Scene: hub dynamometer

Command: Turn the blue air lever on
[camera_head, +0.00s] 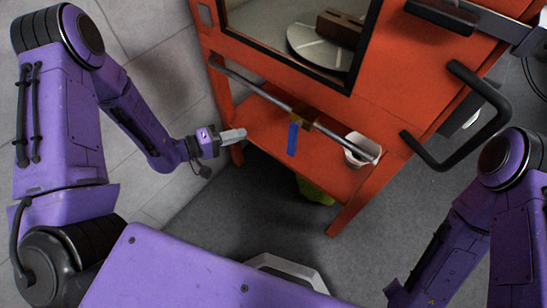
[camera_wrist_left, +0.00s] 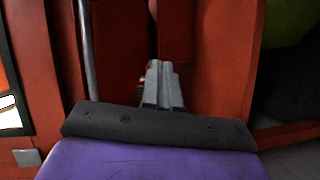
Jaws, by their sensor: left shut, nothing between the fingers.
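The blue air lever (camera_head: 292,139) hangs down from a brass valve (camera_head: 303,117) on a grey pipe (camera_head: 262,92) along the front of the orange machine. My left gripper (camera_head: 243,133) is shut and empty, to the left of the lever and apart from it. In the left wrist view my shut left gripper (camera_wrist_left: 164,70) points at the orange frame, and the lever does not show there. My right arm (camera_head: 480,225) comes in at the lower right, but its gripper is not visible.
The orange machine (camera_head: 375,85) has a window with a black frame and a black handle (camera_head: 480,140) at right. A white cup (camera_head: 356,158) stands on its lower shelf, right of the lever. A green object (camera_head: 314,190) lies underneath. The grey floor in front is clear.

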